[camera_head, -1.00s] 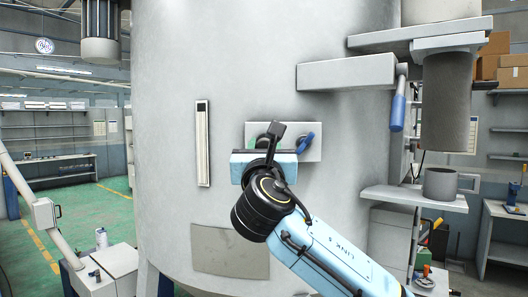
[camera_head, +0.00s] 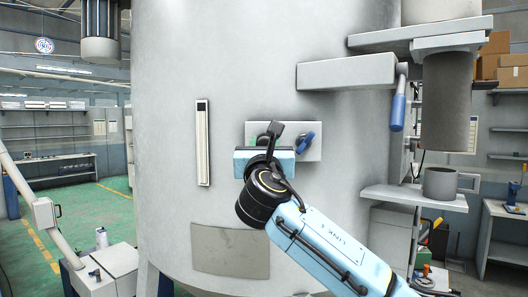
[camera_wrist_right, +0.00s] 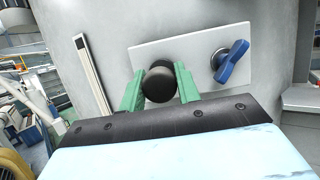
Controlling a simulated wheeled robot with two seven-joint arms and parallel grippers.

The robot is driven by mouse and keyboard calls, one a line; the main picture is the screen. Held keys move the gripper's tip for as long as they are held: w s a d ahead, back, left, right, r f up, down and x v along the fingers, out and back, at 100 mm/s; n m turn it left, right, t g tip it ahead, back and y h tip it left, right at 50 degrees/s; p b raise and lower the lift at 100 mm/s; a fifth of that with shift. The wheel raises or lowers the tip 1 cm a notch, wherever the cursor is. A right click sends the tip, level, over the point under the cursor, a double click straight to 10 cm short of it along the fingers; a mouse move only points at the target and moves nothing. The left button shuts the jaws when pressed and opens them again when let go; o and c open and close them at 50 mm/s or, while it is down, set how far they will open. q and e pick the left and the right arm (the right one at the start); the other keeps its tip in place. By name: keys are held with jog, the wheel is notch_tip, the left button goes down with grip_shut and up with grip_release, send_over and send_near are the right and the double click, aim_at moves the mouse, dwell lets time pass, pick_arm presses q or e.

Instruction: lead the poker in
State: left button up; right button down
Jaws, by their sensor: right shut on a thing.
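A black round knob (camera_wrist_right: 159,84), which I take to be the poker's end, stands in front of a pale plate (camera_wrist_right: 195,52) on the big grey cylinder. My right gripper (camera_wrist_right: 158,76) has its green fingers closed on either side of this knob. In the head view my right gripper (camera_head: 264,140) is at the left part of the plate (camera_head: 314,146), and my wrist hides most of its fingers and the knob. How deep the poker sits cannot be seen. My left gripper is not in view.
A blue handle (camera_head: 306,141) sits on the plate just right of the gripper; it also shows in the wrist view (camera_wrist_right: 232,62). A slotted pale strip (camera_head: 203,143) is at left on the grey cylinder (camera_head: 170,80). A blue-gripped lever (camera_head: 398,112) and a grey mug (camera_head: 439,184) are at right.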

jog(key=shift+f+x, duration=0.25)
jog(key=shift+x, duration=0.9)
jog(key=c, duration=0.9)
grip_release()
jog(key=shift+w+f, duration=0.1)
